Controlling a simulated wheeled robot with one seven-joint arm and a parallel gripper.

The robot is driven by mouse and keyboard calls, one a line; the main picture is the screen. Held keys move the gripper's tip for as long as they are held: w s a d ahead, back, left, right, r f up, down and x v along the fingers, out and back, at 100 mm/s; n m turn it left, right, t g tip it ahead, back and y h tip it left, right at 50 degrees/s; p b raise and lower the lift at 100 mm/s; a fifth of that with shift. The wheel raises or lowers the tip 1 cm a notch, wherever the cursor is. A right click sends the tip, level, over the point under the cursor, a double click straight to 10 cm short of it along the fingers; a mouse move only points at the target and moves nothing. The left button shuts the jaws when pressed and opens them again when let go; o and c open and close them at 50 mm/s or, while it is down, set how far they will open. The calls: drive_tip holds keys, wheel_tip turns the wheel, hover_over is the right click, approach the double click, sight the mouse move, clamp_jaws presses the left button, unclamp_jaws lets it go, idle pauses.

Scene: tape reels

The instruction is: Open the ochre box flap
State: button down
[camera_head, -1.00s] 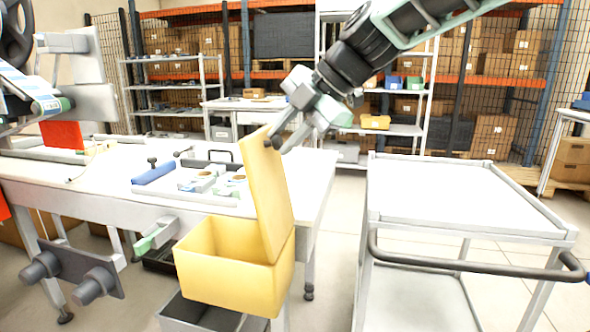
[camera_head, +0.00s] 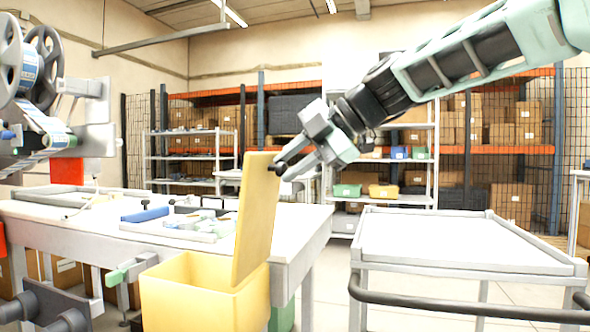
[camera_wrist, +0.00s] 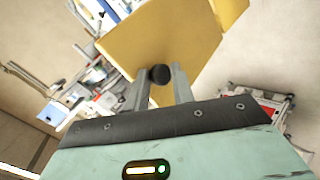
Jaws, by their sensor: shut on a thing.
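The ochre box (camera_head: 195,290) hangs at the front of the white table, with its top open. Its flap (camera_head: 257,215) stands nearly upright on the right side of the box. My gripper (camera_head: 278,170) is at the upper right edge of the flap. In the wrist view, my gripper (camera_wrist: 160,86) is shut on a dark round knob (camera_wrist: 160,74) on the flap (camera_wrist: 165,38). The inside of the box is mostly hidden in the head view by its front wall.
The white table (camera_head: 100,225) holds a tray of small parts (camera_head: 185,222) and a reel machine (camera_head: 40,90). A grey cart (camera_head: 440,240) with an empty top stands at the right, a gap away from the box. Shelves with cartons line the back.

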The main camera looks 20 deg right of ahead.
drive_tip(key=shift+s+a+f+g, duration=0.1)
drive_tip(key=shift+a+f+g, duration=0.05)
drive_tip(key=shift+f, duration=0.45)
drive_tip(key=shift+s+a+f+g, duration=0.1)
drive_tip(key=shift+f+g, duration=0.05)
drive_tip(key=shift+f, duration=0.4)
drive_tip(key=c, duration=1.2)
unclamp_jaws()
drive_tip(key=shift+o, duration=0.2)
drive_tip(key=shift+d+r, duration=0.1)
drive_tip(key=p+v, duration=0.4)
drive_tip(key=v, duration=1.3)
drive_tip(key=shift+r, duration=0.55)
drive_tip(key=shift+s, duration=0.15)
